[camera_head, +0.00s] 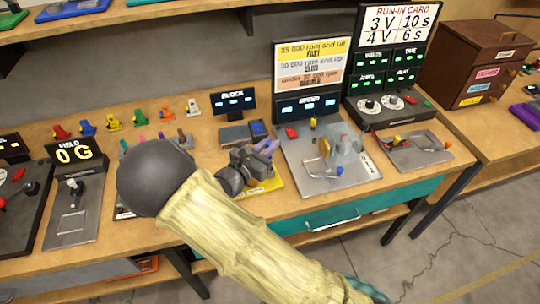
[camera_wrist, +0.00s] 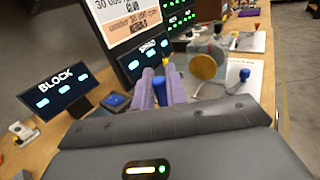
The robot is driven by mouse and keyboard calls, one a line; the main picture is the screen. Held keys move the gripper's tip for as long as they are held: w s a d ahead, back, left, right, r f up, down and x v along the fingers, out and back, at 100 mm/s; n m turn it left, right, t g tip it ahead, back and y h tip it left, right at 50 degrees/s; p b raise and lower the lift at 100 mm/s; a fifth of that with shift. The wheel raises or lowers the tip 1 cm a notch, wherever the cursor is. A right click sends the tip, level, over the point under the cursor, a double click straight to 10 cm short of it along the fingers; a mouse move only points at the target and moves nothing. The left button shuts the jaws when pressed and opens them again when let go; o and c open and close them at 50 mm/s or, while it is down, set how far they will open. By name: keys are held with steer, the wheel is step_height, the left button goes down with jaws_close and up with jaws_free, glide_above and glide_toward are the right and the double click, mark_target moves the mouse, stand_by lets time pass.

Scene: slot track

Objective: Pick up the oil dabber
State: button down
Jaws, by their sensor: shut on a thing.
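My gripper (camera_head: 268,148) reaches over the bench beside the speed station, with its lilac fingers pointing away from the dark grey palm. In the wrist view, its fingers (camera_wrist: 163,80) are closed around a slim blue piece (camera_wrist: 160,92), which I take to be the oil dabber. Only its blue part shows clearly between the fingers, and its far end is hidden. In the head view, the fingers and palm hide the held piece. I cannot tell whether it touches anything below.
The speed station's grey plate (camera_head: 301,178) carries a gold disc (camera_wrist: 205,66), a clear guard and a blue knob (camera_wrist: 245,75). A tool tray (camera_head: 432,158) lies to its right. The block display (camera_head: 233,101) stands behind my gripper. Several small coloured cars line the back left.

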mark_target(269, 143)
steer(key=shift+r, duration=1.7)
stand_by(0.6)
